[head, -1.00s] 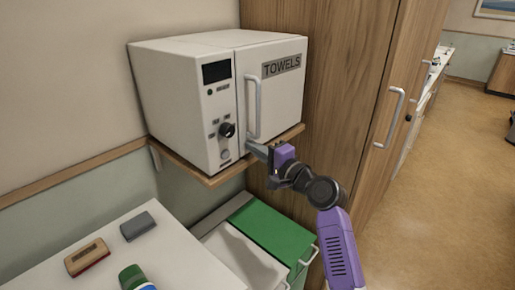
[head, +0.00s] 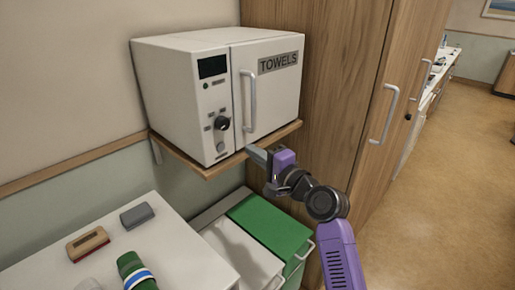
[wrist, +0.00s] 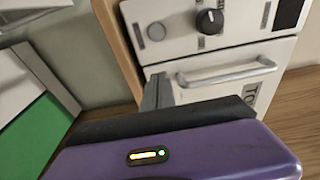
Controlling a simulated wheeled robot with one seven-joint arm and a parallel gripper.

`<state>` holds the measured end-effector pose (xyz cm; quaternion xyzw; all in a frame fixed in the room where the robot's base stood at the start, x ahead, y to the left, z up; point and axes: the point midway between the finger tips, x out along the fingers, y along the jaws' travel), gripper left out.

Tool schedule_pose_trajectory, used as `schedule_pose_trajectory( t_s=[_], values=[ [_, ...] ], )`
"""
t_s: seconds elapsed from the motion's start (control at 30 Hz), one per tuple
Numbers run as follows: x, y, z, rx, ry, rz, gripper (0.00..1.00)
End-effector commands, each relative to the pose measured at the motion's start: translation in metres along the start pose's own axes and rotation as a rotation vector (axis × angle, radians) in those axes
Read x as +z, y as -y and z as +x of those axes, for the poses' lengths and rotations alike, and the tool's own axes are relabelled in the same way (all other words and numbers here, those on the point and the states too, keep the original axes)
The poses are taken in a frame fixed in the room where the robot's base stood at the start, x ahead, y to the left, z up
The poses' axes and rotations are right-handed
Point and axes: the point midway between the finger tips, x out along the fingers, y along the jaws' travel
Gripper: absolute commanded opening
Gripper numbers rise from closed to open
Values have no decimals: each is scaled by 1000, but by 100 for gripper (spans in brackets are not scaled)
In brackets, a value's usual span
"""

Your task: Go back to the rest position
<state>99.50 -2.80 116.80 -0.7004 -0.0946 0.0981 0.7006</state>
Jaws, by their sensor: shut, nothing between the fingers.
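My gripper (head: 257,155) is shut and empty, at the lower front edge of the white towel warmer (head: 190,100) and its wooden shelf (head: 208,170). The warmer is labelled TOWELS and its door (head: 277,100) looks closed, with a vertical handle (head: 250,100). A black knob (head: 221,123) is on its front panel. In the wrist view, my gripper's fingers (wrist: 158,92) point toward the warmer, whose knob (wrist: 210,21) and handle (wrist: 225,74) show beyond them. I cannot tell whether the fingertips touch the shelf.
A white counter (head: 185,245) holds a brown brush (head: 88,244), a grey block (head: 137,216) and a green rolled item (head: 135,270). A green-lidded bin (head: 270,225) stands below the shelf. A tall wooden cabinet (head: 335,75) is behind my arm. The floor at right (head: 450,190) is clear.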

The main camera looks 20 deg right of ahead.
Motion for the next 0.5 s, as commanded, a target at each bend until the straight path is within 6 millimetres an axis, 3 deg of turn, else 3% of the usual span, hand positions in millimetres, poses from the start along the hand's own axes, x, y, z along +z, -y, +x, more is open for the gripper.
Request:
schedule_pose_trajectory(
  t_s=[0.3,0.5],
  values=[
    [47,-1,-20,0,2,-1,0],
    [62,-1,-26,0,1,0,0]
  ],
)
